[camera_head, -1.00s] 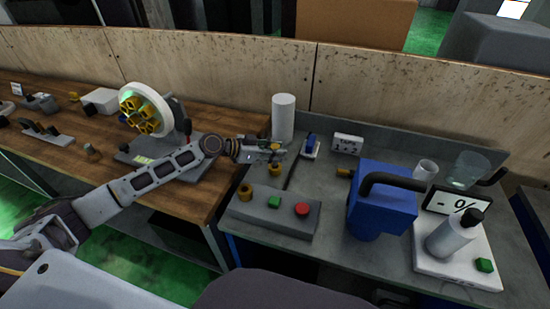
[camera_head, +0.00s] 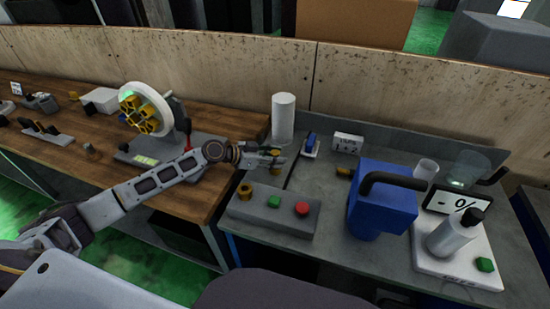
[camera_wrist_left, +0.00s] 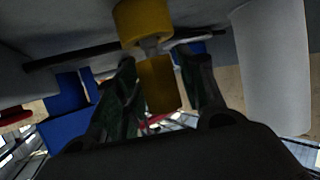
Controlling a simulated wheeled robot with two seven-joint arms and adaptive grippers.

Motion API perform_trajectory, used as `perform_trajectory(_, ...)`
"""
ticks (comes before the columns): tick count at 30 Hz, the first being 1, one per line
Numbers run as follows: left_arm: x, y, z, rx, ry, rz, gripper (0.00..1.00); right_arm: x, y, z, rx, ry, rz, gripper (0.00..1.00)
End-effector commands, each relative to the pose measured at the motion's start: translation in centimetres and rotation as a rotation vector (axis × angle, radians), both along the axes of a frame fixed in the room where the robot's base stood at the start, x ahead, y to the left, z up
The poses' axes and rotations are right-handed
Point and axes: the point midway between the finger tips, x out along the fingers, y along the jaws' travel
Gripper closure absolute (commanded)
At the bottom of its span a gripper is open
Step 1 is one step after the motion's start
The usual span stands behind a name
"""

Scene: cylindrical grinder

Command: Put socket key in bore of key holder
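My left gripper (camera_head: 274,158) is over the grey bench, behind the button box. In the left wrist view its two dark fingers (camera_wrist_left: 160,80) stand on either side of a yellow cylinder (camera_wrist_left: 158,88), which looks like the socket key's grip. Whether they touch it is unclear. A short grey neck links it to a wider yellow piece (camera_wrist_left: 140,20) by the bench surface. In the head view a brass piece (camera_head: 275,169) shows just below the fingers. A brass ring with a dark bore (camera_head: 245,190), possibly the key holder, sits at the box's left end. My right gripper is not in view.
The grey box (camera_head: 272,217) has green and red buttons. A white cylinder (camera_head: 283,118) stands behind the gripper, also large in the wrist view (camera_wrist_left: 272,65). A blue device (camera_head: 380,205) with a black handle stands right. A bottle (camera_head: 452,235) stands on a scale.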

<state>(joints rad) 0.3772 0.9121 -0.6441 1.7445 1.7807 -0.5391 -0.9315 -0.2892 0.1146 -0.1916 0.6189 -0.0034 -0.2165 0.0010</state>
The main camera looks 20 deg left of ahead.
Motion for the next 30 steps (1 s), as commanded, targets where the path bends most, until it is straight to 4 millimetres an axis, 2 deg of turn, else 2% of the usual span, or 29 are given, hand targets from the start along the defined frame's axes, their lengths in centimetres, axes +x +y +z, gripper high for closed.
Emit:
perform_trajectory(6,0.0,0.0,0.0,0.0,0.0,0.0,0.51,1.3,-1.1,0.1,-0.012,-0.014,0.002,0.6)
perform_trajectory(10,0.0,0.0,0.0,0.0,0.0,0.0,0.51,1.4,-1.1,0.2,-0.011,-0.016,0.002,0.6)
perform_trajectory(18,0.0,0.1,0.4,0.001,-0.001,0.001,0.51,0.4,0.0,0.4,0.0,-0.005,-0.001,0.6)
perform_trajectory(23,-0.7,1.1,0.6,0.001,0.0,0.002,0.51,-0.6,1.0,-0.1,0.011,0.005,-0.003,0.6)
perform_trajectory(30,-2.0,2.8,1.4,0.001,0.0,0.001,0.51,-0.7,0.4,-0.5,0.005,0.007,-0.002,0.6)
